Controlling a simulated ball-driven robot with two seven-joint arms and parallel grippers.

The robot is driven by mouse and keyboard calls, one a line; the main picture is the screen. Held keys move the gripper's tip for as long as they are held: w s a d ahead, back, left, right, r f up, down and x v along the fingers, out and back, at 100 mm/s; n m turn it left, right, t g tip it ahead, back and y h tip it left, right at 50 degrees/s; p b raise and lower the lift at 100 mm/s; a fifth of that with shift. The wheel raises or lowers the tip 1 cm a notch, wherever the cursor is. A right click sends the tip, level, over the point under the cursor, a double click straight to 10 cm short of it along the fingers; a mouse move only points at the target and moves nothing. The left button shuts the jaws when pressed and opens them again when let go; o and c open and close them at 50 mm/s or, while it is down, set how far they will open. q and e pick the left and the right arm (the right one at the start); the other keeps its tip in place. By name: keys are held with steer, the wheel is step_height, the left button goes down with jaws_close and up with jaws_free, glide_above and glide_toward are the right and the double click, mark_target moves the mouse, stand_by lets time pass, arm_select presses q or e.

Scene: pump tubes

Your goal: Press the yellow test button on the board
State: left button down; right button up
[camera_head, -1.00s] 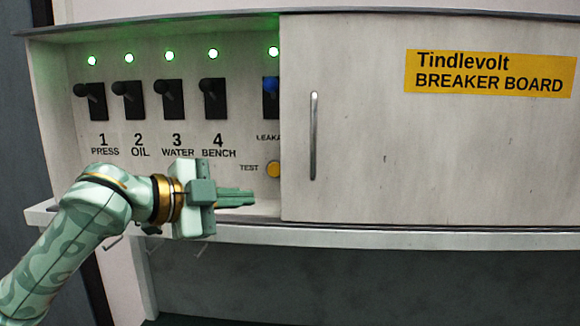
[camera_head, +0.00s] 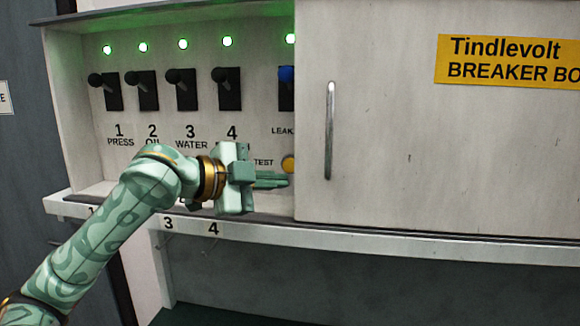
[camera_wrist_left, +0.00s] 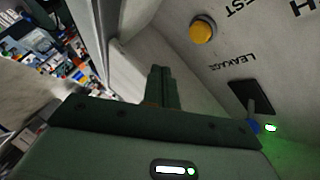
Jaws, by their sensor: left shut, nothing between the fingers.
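The yellow test button (camera_head: 288,164) sits on the board's back panel, at the left edge of the sliding door, with the TEST label to its left. It also shows whole in the left wrist view (camera_wrist_left: 203,31). My left gripper (camera_head: 288,181) is shut and empty. In the head view its fingertips overlap the area just below the button. In the left wrist view the shut fingers (camera_wrist_left: 161,72) appear apart from the button, below and left of it. My right gripper is not in view.
The sliding door (camera_head: 400,130) with a vertical handle (camera_head: 330,130) covers the right part. Several black switches (camera_head: 181,90) stand in a row under lit green lamps. A blue-tipped leakage switch (camera_head: 286,90) is above the button. A ledge (camera_head: 380,242) runs along the bottom.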

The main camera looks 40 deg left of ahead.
mark_target(290, 166)
arm_select(q)
steer(key=w+a, duration=0.1)
steer(key=w, duration=0.1)
steer(key=w+a+p, duration=0.1)
steer(key=w, duration=0.1)
steer(key=shift+a+r+p, duration=0.1)
steer(key=shift+r+p, duration=0.05)
steer(key=shift+p, duration=0.15)
steer(key=shift+w+a, duration=0.3)
steer(key=shift+w, duration=0.15)
stand_by(1.4)
steer(key=shift+w+a+p, duration=0.15)
steer(key=shift+w+p, duration=0.1)
steer(key=shift+p, duration=0.25)
steer(key=shift+w, duration=0.1)
